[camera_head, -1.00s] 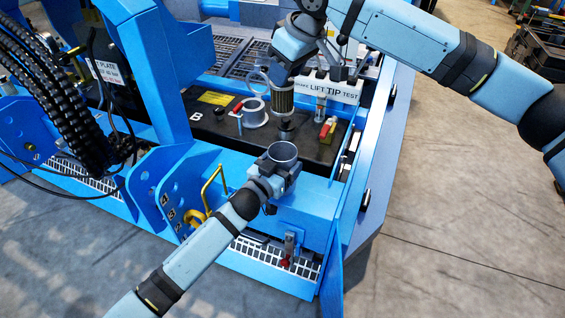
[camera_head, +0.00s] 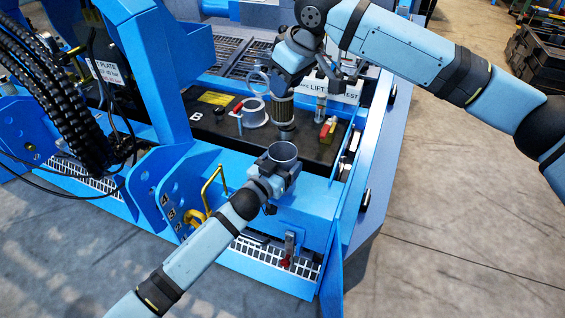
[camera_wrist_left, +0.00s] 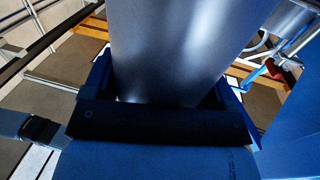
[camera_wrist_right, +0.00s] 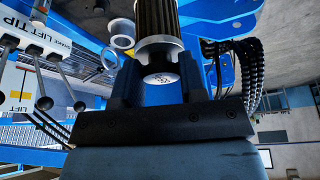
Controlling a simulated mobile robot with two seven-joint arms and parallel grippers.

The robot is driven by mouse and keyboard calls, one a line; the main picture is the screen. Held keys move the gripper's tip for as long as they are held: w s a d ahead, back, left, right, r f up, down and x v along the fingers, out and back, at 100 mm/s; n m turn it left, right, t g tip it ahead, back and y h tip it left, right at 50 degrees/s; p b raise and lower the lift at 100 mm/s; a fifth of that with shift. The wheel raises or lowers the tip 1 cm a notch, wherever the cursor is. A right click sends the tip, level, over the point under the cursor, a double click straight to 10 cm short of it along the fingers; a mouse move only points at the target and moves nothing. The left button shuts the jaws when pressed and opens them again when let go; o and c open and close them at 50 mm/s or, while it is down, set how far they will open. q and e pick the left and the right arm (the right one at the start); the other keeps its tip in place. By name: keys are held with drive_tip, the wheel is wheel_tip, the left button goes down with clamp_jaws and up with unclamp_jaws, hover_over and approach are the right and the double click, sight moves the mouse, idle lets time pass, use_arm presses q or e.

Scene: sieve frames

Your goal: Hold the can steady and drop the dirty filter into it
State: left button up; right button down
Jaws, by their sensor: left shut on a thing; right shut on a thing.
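The can (camera_head: 283,152) is a grey, open-topped metal cylinder standing about upright at the front of the blue machine. My left gripper (camera_head: 276,168) is shut on its side; the can's smooth wall (camera_wrist_left: 185,50) fills the upper middle of the left wrist view. The dirty filter (camera_head: 283,108) is a dark pleated cylinder hanging roughly upright from my right gripper (camera_head: 285,83), which is shut on it. In the head view the filter is above and apart from the can's rim. Its pleats (camera_wrist_right: 156,18) and end cap show in the right wrist view. The can's inside bottom is hidden.
A black deck (camera_head: 210,128) lies behind the can. On it stand a white ring-shaped part (camera_head: 254,113) and small red and yellow items (camera_head: 327,130). A white lift/tip sign (camera_head: 345,92) is partly covered by my right arm. Black hoses (camera_head: 75,130) hang at left.

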sight(286, 122)
drive_tip(key=shift+f, duration=5.3)
drive_tip(key=c, duration=0.6)
unclamp_jaws()
drive_tip(key=shift+r, duration=0.1)
drive_tip(key=v, duration=1.2)
